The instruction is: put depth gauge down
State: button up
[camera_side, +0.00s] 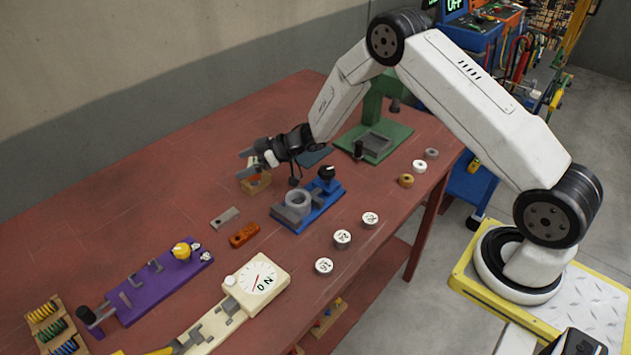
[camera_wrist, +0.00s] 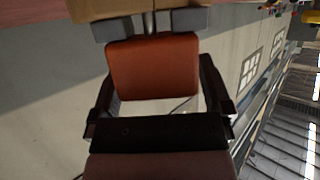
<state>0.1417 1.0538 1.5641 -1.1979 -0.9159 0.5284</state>
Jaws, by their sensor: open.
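My gripper (camera_side: 255,160) is over this holder.
The blue fixture (camera_side: 326,204) with a grey ring stands close to the gripper. A grey plate (camera_side: 224,217) and an orange piece (camera_side: 244,235) lie nearby. A white dial gauge (camera_side: 262,276), purple fixture (camera_side: 150,292) and green press base (camera_side: 398,135) stand farther off. Red table is bare behind the holder.

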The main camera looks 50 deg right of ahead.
jog(key=shift+s+d+r, duration=0.1)
jog(key=shift+d+r, duration=0.05)
jog(key=shift+r, duration=0.4)
jog(key=shift+v, duration=1.15)
notch_tip(320, 180, up, 5)
jog(key=shift+s+d+r, duration=0.1)
jog(key=shift+s, duration=0.05)
jog(key=shift+r, duration=0.9)
jog(key=r+m+h, duration=0.1)
jog(key=h, duration=0.1)
jog(key=m+h, duration=0.5)
jog(key=h, duration=0.2)
send_near(257, 162)
jog(key=s+d+r, duration=0.3)
jog(key=d+r, duration=0.1)
jog(key=r, duration=0.1)
jog(key=s+f+m+g, duration=0.1)
jog(key=s+g, duration=0.2)
jog(key=s, duration=0.6)
jog(key=s+a+f+m+g, duration=0.1)
jog(key=s+g, duration=0.3)
jog(key=s, duration=0.6)
jog(key=shift+s+a+f+m+h, duration=0.2)
jog(key=shift+a+m+h, duration=0.1)
jog(key=shift+m, duration=0.2)
